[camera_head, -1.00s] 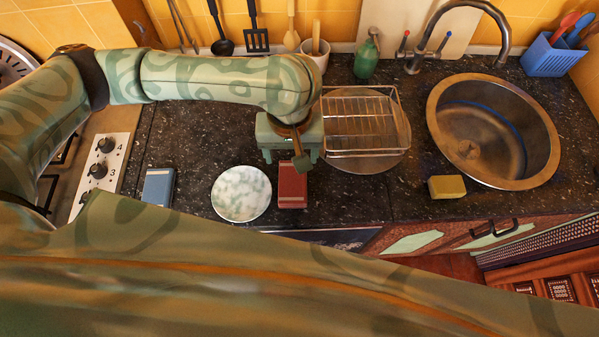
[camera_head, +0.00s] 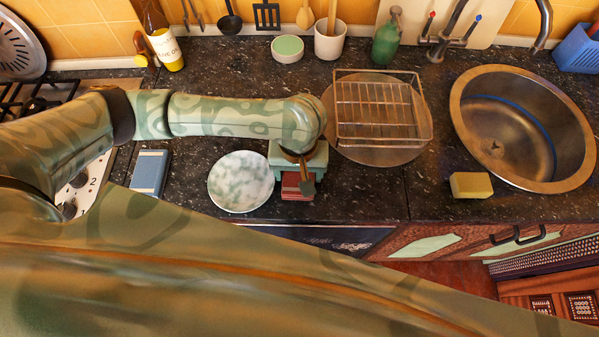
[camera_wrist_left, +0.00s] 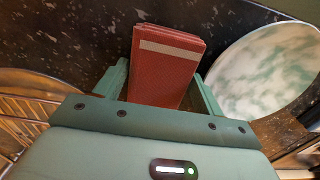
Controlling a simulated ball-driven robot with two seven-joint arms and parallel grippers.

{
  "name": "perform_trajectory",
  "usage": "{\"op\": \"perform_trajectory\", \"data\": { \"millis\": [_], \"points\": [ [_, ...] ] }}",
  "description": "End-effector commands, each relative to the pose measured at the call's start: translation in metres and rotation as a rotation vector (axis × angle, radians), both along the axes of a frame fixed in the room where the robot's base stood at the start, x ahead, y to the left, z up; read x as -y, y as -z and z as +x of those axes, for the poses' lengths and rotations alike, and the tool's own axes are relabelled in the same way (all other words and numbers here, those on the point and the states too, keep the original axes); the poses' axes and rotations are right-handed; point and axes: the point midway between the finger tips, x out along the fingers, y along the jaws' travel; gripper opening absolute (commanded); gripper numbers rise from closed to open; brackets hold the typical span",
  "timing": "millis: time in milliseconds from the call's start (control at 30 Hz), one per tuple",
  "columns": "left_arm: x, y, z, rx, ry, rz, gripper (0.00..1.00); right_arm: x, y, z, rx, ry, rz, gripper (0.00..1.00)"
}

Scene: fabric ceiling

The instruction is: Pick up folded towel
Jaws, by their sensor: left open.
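A red folded towel (camera_head: 297,190) with a pale stripe lies on the dark counter, mostly hidden under my left gripper (camera_head: 298,178) in the head view. In the left wrist view the red folded towel (camera_wrist_left: 168,66) shows between the two green fingers of my left gripper (camera_wrist_left: 161,85). The fingers are open, one on each side of it; I cannot tell whether they touch it. A blue folded towel (camera_head: 150,173) with a pale stripe lies further left. My right gripper is not in view.
A marbled plate (camera_head: 240,181) sits just left of the red towel. A wire rack (camera_head: 382,110) stands behind to the right. The sink (camera_head: 520,125) and a yellow sponge (camera_head: 471,185) are at the right. A green bottle (camera_head: 387,40) stands at the back.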

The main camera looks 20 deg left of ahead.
Motion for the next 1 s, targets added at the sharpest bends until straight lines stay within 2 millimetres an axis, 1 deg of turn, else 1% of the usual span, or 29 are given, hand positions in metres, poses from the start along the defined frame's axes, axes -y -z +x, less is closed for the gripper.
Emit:
{"op": "perform_trajectory", "data": {
  "millis": [133,167,200,267,533,667,767,867,967,1000],
  "points": [
    [0.000,-0.002,0.000,0.001,0.000,-0.001,0.69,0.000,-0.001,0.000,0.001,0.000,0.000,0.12],
    [0.000,-0.002,0.001,0.002,0.000,0.000,0.66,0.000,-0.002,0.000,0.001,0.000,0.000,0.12],
    [0.000,-0.002,0.000,0.002,0.000,0.000,0.55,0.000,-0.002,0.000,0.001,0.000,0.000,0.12],
    [0.000,-0.002,0.000,0.002,0.000,0.000,0.40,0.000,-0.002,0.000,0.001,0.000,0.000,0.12],
    [0.000,-0.003,0.001,0.002,0.000,0.000,0.40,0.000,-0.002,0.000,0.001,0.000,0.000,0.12],
    [0.000,-0.009,0.001,0.003,-0.001,-0.001,0.40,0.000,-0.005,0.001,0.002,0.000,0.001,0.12],
    [0.000,-0.021,0.001,0.003,-0.001,-0.001,0.40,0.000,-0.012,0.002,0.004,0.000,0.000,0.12],
    [0.001,-0.041,0.000,0.003,0.002,-0.001,0.40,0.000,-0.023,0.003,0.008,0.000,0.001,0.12],
    [0.001,-0.065,-0.020,0.002,0.004,-0.001,0.40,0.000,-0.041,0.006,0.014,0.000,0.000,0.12],
    [0.001,-0.076,-0.028,0.003,0.005,-0.001,0.40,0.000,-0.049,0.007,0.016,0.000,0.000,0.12]
  ]
}}
